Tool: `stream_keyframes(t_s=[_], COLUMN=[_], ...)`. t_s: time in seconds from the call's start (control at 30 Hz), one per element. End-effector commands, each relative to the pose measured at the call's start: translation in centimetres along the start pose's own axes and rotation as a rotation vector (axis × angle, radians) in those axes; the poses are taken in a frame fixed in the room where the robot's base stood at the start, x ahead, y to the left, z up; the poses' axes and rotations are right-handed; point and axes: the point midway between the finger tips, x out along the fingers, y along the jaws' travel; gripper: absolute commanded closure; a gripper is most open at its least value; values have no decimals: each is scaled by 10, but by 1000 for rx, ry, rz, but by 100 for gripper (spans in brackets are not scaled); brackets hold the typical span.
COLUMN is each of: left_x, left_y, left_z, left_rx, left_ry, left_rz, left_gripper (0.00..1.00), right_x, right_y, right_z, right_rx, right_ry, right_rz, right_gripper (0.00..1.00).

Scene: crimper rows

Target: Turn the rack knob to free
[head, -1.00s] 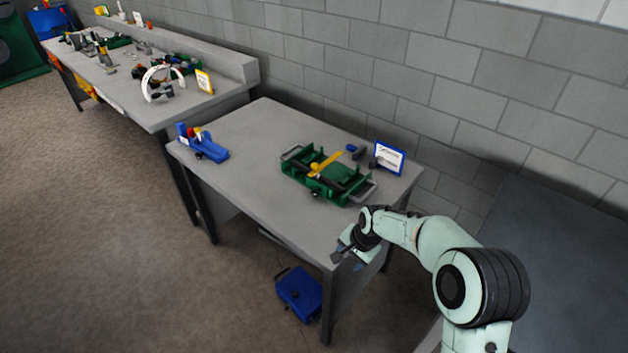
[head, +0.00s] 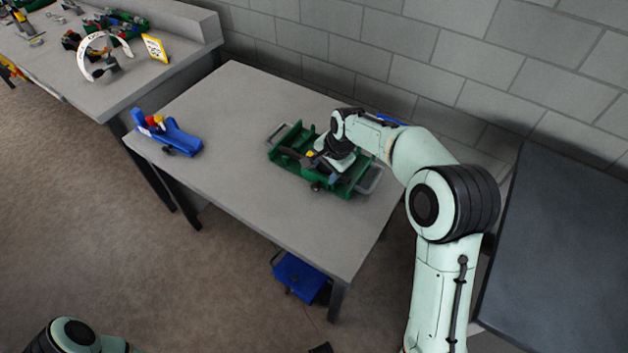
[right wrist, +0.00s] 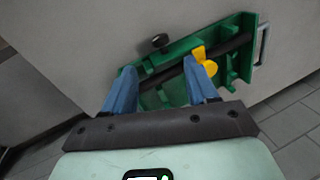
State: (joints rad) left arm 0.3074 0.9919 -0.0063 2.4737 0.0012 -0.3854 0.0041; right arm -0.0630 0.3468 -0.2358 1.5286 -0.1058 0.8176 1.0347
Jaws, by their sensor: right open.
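The green crimper frame (head: 287,143) lies on the grey table, partly hidden behind my right arm. It also shows in the right wrist view (right wrist: 183,48), with a dark bar along it. A black knob (right wrist: 160,41) sticks out from its side; in the head view a black knob (head: 316,187) shows at the near side. A yellow lever (right wrist: 205,60) is close beside the right-hand finger; I cannot tell whether they touch. My right gripper (head: 326,166) is over the crimper, its blue fingers (right wrist: 160,84) spread apart with nothing clearly held between them.
A blue tool (head: 175,139) with red and yellow parts stands at the table's left end. A blue box (head: 300,278) is on the floor below. A second bench (head: 105,95) with several tools is at the left. The tabletop between the blue tool and crimper is clear.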

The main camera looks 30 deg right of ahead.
Motion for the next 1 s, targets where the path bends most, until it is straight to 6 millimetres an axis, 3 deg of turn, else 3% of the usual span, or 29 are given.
stream_keyframes(t_s=[0.3,0.5,0.93,0.97,1.0], left_x=[3,3,3,3,3], left_y=[-1,-1,-1,-1,-1], left_z=[0,0,0,0,0], left_rx=[0,0,0,0,0], left_ry=[-1,-1,0,0,0], left_rz=[0,0,0,0,0], left_gripper=[58,58,58,58,58], right_x=[70,98,109,109,109], right_y=[1,0,0,0,0], right_z=[0,0,0,0,0], right_rx=[-1,-1,-1,-1,-1], right_ry=[-2,-1,0,0,0], right_rz=[4,1,-1,-1,-1], right_gripper=[42,42,42,45,58])
